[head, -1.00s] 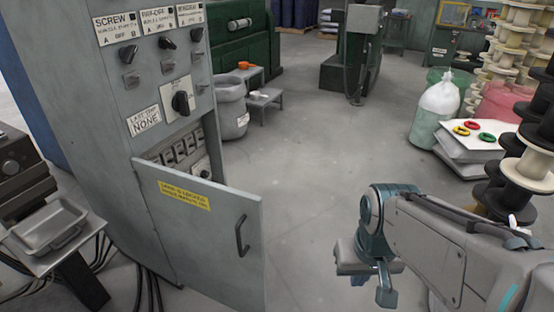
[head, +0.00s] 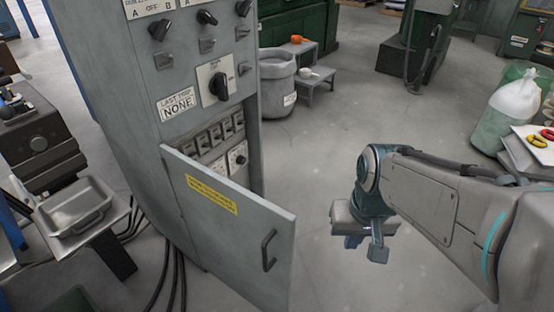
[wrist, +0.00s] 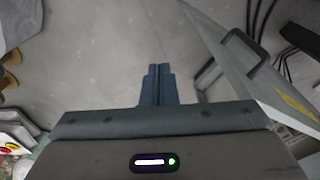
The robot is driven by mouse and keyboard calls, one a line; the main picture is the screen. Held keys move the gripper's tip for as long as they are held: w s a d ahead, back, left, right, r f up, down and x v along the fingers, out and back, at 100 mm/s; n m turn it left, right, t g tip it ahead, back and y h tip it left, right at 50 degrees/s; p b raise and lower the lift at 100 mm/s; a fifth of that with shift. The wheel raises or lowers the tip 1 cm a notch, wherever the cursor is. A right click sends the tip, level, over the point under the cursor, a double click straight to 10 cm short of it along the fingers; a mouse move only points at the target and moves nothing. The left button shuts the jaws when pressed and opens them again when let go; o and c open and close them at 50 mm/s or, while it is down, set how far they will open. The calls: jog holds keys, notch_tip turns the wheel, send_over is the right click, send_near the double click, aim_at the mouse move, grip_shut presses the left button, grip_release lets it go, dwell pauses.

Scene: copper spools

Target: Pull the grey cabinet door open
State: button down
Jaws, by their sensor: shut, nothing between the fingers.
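The grey cabinet door (head: 225,230) stands partly open, swung out from the grey cabinet (head: 120,100). It has a yellow label (head: 212,195) and a dark handle (head: 268,250) near its free edge. Switches show in the opening behind it. My gripper (head: 378,250) is to the right of the door, apart from it, over the floor. In the wrist view my gripper (wrist: 158,72) has its fingers together with nothing between them. The door (wrist: 235,55) and its handle (wrist: 240,48) show to the right of the fingers there.
A metal tray (head: 75,212) and a dark machine (head: 35,150) stand left of the cabinet. Black cables (head: 165,280) run along the floor at its foot. A grey bin (head: 280,85) and a small step stool (head: 318,82) stand behind. The floor (head: 340,140) between is clear.

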aim_at(290, 216)
jog(key=w+a+r+m+g+y+p, duration=0.1)
jog(key=w+a+r+m+g+p, duration=0.2)
jog(key=w+p, duration=0.4)
jog(key=w+a+r+m+g+p, duration=0.1)
jog(key=w+a+m+p, duration=0.35)
jog(key=w, duration=0.35)
jog(key=shift+n, duration=0.45)
jog(key=s+a+f, duration=0.1)
jog(key=f, duration=0.2)
jog(key=s+a+f, duration=0.1)
jog(key=s+f, duration=0.1)
jog(key=f, duration=0.1)
jog(key=s+a+f, duration=0.2)
jog(key=f, duration=0.1)
jog(key=shift+f+b, duration=0.3)
jog(key=shift+a, duration=0.1)
